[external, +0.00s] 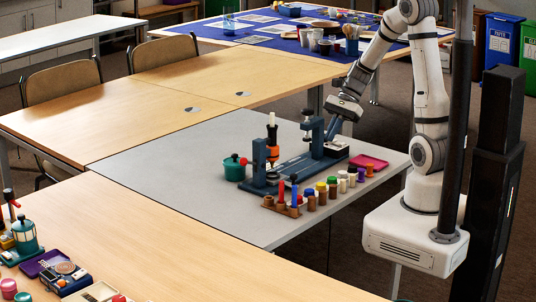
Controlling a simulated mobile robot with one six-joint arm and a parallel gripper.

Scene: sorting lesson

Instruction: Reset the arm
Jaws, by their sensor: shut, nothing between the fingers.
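My arm (364,75) reaches in from the right of the external view, bent down over the grey table (190,165). My gripper (331,137) points down and left, shut and empty, beside the upright post of a blue-grey bench device (293,165). The fingertips are small here, and I cannot tell whether they touch the device. An upright orange, black and white tool (272,138) stands at the device's back left.
A teal pot (234,168) stands left of the device. A rack with coloured pegs (283,205) and several small jars (321,190) line the front. A magenta tray (370,162) lies at right. The grey table's left part is clear. Wooden tables (130,245) adjoin it.

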